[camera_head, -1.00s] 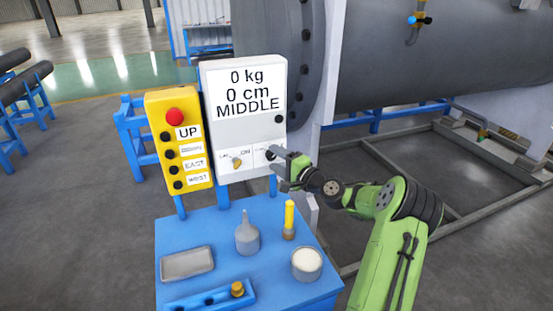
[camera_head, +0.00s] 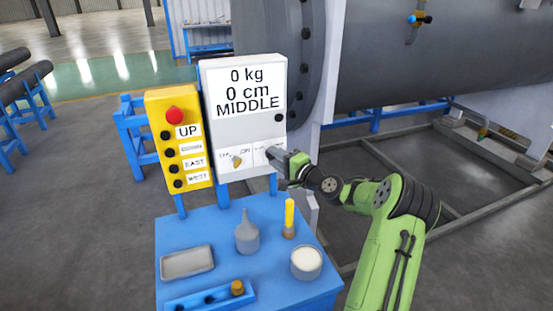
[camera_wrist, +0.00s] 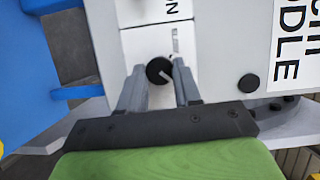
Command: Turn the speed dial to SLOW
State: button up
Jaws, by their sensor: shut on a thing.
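The speed dial is a round black knob (camera_wrist: 159,70) with a pale pointer line, on a white label plate at the lower right of the grey control box (camera_head: 243,130). My gripper (camera_wrist: 160,76) is shut on the dial, one finger on each side of it in the wrist view. In the head view my gripper (camera_head: 272,154) reaches the box from the right and hides the dial. The box's display (camera_head: 248,90) reads "0 kg", "0 cm", "MIDDLE". The dial's own lettering is too small to read.
A second, yellowish knob (camera_head: 236,161) marked ON sits left of the dial. A yellow button box (camera_head: 180,140) with a red button stands further left. Below, a blue table (camera_head: 210,228) holds a tray, a bottle, a yellow-topped item and a cup.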

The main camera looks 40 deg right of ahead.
jog(key=shift+w+a+r+n+g+h+b, duration=0.15)
jog(key=shift+n+g+h+b, duration=0.7)
jog(key=shift+n+b, duration=1.1)
jog(key=shift+s+a+r+n+g+h+b, duration=0.15)
jog(key=shift+n+g+h+b, duration=0.7)
jog(key=shift+n+b, duration=1.15)
jog(key=shift+w+a+r+n+g+h+b, duration=0.15)
jog(key=shift+n+g+h+b, duration=0.45)
jog(key=shift+n+h+b, duration=1.3)
jog(key=shift+n+y+p, duration=0.5)
jog(key=shift+n+y, duration=0.15)
jog(key=shift+y, duration=0.05)
jog(key=o, duration=1.1)
jog(key=shift+c, duration=0.2)
jog(key=v, duration=1.6)
jog(key=shift+p, duration=0.45)
